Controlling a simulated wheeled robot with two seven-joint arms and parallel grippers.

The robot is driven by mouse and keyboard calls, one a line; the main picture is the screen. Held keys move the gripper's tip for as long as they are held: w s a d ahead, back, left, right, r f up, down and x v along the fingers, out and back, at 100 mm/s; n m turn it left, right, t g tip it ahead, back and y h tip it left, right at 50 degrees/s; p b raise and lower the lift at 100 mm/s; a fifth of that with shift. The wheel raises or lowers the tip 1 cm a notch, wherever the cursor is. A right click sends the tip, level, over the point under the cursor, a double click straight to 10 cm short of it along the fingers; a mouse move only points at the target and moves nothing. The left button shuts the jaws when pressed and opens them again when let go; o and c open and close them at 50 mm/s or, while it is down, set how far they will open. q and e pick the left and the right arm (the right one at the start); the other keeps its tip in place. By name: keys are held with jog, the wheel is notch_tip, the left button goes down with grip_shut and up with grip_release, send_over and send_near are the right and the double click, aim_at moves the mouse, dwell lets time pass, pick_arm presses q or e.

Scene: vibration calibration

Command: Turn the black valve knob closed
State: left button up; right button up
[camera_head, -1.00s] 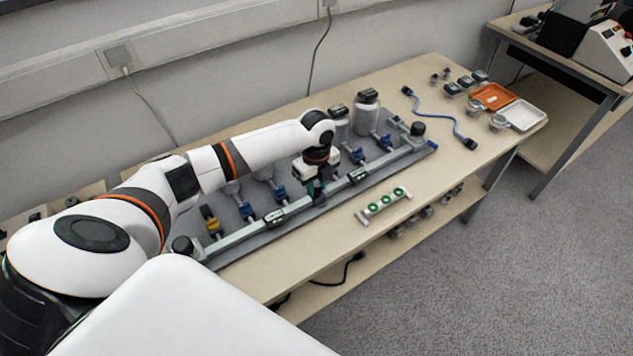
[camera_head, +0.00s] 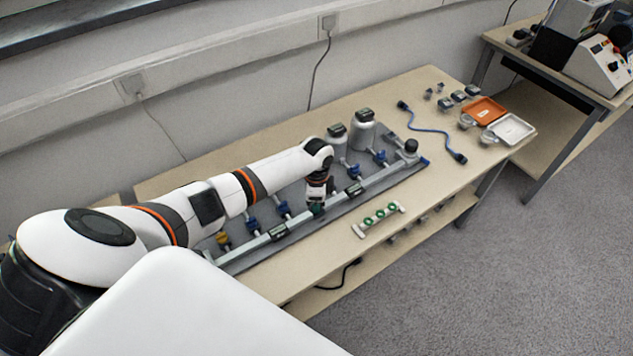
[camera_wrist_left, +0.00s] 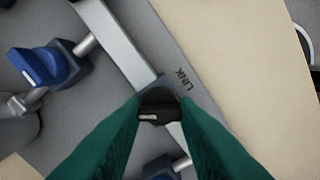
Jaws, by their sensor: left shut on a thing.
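A small light mark shows on the knob's near side. In the head view my left gripper (camera_head: 317,207) points down at the middle of the rail (camera_head: 375,183) and hides the knob. My right gripper is not in view.
Blue valves (camera_head: 283,208) and a yellow one (camera_head: 223,239) line the rail's rear side, one blue valve (camera_wrist_left: 48,65) close to my gripper. Grey canisters (camera_head: 362,134) stand behind. A rack with green rings (camera_head: 379,218) lies in front. The table's right front is mostly clear.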

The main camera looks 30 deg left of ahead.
pick_arm(q)
jog(key=n+p, duration=0.2)
jog(key=n, duration=0.2)
jog(key=shift+r, duration=0.15)
jog(key=shift+n+p, duration=0.9)
jog(key=shift+n, duration=0.6)
jog(key=o, duration=1)
jog(key=shift+c, duration=0.2)
notch_tip(320, 180, up, 12)
jog(key=shift+b, duration=0.35)
jog(key=shift+f, duration=0.2)
